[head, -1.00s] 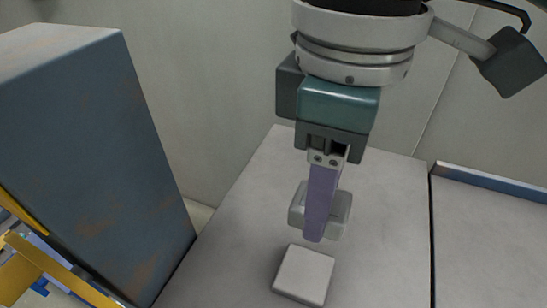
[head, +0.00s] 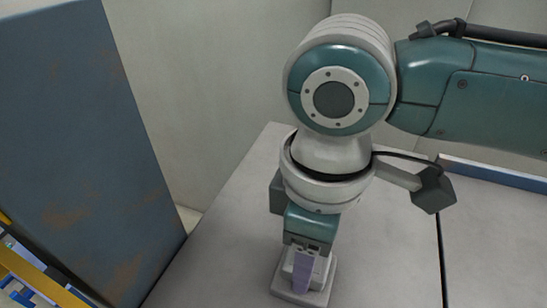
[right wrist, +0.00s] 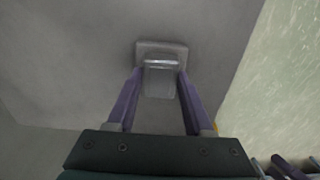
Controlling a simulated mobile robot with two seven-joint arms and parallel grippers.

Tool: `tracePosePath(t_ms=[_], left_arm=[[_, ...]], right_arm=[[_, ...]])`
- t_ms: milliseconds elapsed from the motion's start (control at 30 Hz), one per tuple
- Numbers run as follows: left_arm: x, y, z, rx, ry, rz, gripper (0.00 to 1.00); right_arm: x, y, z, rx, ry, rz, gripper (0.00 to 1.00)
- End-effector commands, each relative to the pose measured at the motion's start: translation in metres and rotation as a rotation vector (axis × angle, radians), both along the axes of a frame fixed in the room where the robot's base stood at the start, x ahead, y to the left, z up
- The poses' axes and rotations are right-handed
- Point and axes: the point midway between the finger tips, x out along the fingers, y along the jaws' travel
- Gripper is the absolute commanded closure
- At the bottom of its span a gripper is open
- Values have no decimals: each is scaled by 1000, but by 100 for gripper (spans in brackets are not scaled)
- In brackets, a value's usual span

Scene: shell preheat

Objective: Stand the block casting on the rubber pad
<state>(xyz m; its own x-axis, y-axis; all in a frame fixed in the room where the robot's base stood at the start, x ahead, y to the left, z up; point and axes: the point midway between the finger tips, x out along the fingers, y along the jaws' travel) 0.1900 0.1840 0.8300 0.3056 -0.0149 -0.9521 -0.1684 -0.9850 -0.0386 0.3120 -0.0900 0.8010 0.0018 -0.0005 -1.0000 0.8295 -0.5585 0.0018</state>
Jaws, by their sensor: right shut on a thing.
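The block casting (right wrist: 159,82) is a small grey block between the purple fingers of my right gripper (right wrist: 157,90), which is shut on it. In the head view the casting is mostly hidden behind the fingers of my right gripper (head: 303,272). The rubber pad (head: 318,296) is a light grey square on the table, right under the casting. The pad also shows in the right wrist view (right wrist: 178,48). The casting looks upright over the pad; whether it touches the pad I cannot tell. My left gripper is not in view.
The grey table (head: 390,270) is clear around the pad. A tall blue-grey cabinet (head: 85,150) with rust marks stands at the left. Yellow and blue parts (head: 25,275) show at the lower left. A blue edge strip (head: 495,174) runs along the back right.

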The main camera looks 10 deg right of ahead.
Motion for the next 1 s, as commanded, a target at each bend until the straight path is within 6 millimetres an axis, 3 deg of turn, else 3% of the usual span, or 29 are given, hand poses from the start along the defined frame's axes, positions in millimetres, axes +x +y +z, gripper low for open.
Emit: tracePosePath(t_ms=[133, 167, 400, 733, 1000], left_arm=[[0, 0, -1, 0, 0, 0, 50], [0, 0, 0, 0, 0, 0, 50], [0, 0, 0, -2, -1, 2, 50], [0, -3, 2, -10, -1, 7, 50], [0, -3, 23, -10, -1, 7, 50]], right_arm=[[0, 0, -3, 1, 1, -1, 100], [0, 0, -3, 0, 0, -1, 45], [0, 0, -3, 0, 0, -1, 18], [1, 0, 4, 0, -1, 0, 18], [1, 0, 60, 1, -3, 0, 18]])
